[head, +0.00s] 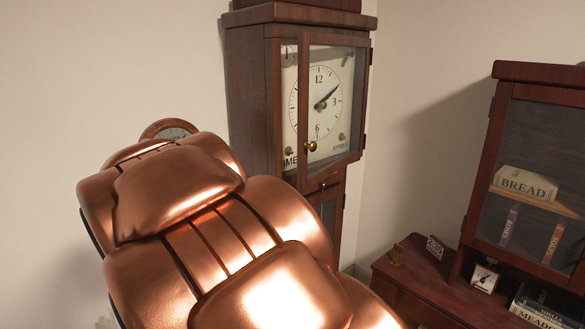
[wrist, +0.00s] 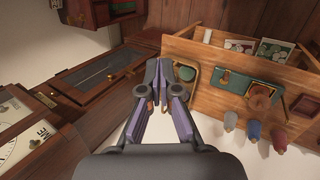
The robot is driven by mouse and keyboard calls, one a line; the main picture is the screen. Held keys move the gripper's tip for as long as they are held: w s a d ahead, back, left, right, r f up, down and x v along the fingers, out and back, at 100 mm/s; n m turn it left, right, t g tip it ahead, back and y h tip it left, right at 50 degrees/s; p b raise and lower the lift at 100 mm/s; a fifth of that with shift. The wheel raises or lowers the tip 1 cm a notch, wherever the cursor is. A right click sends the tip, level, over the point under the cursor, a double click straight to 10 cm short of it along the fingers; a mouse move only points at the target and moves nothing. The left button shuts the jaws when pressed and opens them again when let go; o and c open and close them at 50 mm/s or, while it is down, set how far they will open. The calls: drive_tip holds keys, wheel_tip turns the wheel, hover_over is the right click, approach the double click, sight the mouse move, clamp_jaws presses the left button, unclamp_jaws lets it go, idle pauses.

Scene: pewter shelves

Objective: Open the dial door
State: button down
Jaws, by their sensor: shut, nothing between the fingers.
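The tall dark wooden clock (head: 251,90) stands against the wall in the head view. Its glazed dial door (head: 303,95) has hinges on the right and a small brass knob (head: 310,146) low on its left stile. The door appears ajar, with a strip of the white dial (head: 290,100) showing left of the stile. In the wrist view part of the dial (wrist: 14,135) shows at the lower left. My gripper (wrist: 158,72) is shut and empty there, to the right of the clock. In the head view my copper arm hides the clock's lower part, and my fingers are not visible.
A dark cabinet (head: 503,75) with a glass front and books stands at the right. A desk top (head: 415,262) holds small items below it. In the wrist view a wooden shelf (wrist: 210,55) with several small objects lies close right of my fingers.

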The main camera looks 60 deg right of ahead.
drive_tip(key=w+d+r+m+g+h+b, duration=0.15)
drive_tip(key=w+d+r+h, duration=0.25)
drive_tip(key=w+d, duration=0.45)
drive_tip(key=w+d+r+g+h+b, duration=0.1)
drive_tip(key=w+d+r+h+b, duration=0.4)
drive_tip(key=d, duration=0.6)
drive_tip(key=w+d+r+g+h, duration=0.1)
drive_tip(key=w+d+r+h, duration=0.1)
drive_tip(key=w+d, duration=0.7)
drive_tip(key=s+d+p, duration=0.4)
drive_tip(key=s+d, duration=0.4)
drive_tip(key=d, duration=0.2)
drive_tip(key=shift+s, duration=0.25)
drive_tip(key=shift+f, duration=0.1)
drive_tip(key=shift+s+h, duration=0.2)
drive_tip(key=shift+h, duration=0.1)
